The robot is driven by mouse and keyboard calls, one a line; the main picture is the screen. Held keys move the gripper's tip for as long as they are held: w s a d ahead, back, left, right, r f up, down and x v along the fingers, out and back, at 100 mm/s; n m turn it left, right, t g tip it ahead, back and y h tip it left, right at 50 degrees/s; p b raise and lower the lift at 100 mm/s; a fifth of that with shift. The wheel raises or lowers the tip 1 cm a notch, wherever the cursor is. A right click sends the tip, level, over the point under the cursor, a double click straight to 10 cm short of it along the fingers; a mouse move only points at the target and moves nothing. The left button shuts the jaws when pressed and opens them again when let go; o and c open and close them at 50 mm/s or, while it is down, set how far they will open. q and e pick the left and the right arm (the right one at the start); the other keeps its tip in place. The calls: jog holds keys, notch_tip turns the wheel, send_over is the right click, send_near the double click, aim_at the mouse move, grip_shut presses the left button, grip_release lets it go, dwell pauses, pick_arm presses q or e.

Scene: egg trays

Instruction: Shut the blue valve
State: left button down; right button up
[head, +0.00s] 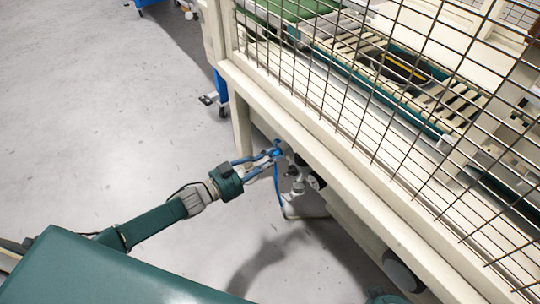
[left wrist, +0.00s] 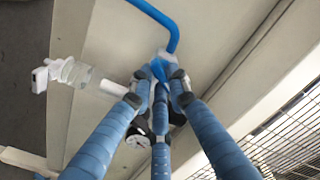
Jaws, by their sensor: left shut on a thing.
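The blue valve (head: 278,151) is beside the leg and lower side of the cream machine frame in the head view. My left gripper (head: 272,155) reaches in from the left and its fingertips are shut on the valve's blue handle. In the left wrist view, the blue-padded fingers of my left gripper (left wrist: 158,82) close around the blue valve (left wrist: 158,68), and the fingers hide part of it. I cannot tell the handle's exact angle. My right gripper does not show.
A blue tube (left wrist: 158,14) bends close above the valve in the left wrist view. The cream frame (head: 320,165) and wire mesh guard (head: 400,90) stand to the right. Grey floor (head: 90,120) is clear on the left.

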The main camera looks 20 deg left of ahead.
pick_arm(q)
jog(key=shift+r+n+p, duration=0.2)
jog(key=shift+n+p, duration=0.35)
jog(key=shift+n, duration=2.45)
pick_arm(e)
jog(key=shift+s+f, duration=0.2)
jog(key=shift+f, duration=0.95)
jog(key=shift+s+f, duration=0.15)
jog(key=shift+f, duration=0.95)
pick_arm(q)
jog(key=shift+d, duration=0.1)
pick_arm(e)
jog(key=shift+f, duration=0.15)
pick_arm(q)
jog(key=c, duration=1.7)
grip_release()
jog(key=shift+o, duration=0.2)
jog(key=v, duration=1.2)
jog(key=shift+f, duration=0.1)
